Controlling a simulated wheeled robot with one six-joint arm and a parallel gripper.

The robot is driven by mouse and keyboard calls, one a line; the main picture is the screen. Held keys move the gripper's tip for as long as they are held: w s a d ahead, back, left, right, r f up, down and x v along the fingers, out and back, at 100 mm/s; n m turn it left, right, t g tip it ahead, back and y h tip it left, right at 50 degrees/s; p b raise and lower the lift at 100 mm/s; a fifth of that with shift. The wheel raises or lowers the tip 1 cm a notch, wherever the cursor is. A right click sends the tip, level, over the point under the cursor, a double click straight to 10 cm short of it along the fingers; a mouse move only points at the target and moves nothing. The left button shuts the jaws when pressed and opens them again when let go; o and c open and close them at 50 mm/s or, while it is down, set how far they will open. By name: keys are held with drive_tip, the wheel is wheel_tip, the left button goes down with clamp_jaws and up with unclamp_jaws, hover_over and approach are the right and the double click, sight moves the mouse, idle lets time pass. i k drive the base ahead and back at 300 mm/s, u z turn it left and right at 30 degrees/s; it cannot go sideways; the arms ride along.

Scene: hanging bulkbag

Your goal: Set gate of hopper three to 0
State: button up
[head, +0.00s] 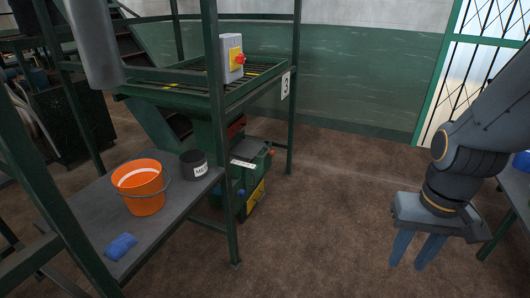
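A green steel stand (212,105) bears a white sign with a black 3 (286,85) on its right post. Below its grated deck is a green machine body (249,197) with a red part (236,127) near its top. A small white label plate (243,164) with dark marks sits on its front; I cannot read its setting. The gate itself is partly hidden by the post and is hard to make out. My gripper (408,266) hangs at the lower right, well apart from the stand. Its two blue-grey fingers point down, apart and empty.
A grey table (165,222) at the left holds an orange bucket (141,187), a dark labelled tin (194,164) and a blue cloth (120,246). A grey box with a red-yellow switch (232,58) stands on the deck. Brown floor (325,215) between stand and gripper is clear.

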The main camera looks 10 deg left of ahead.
sight(247, 149)
drive_tip(key=u, duration=0.35)
drive_tip(key=i, duration=1.25)
drive_tip(key=z, duration=0.5)
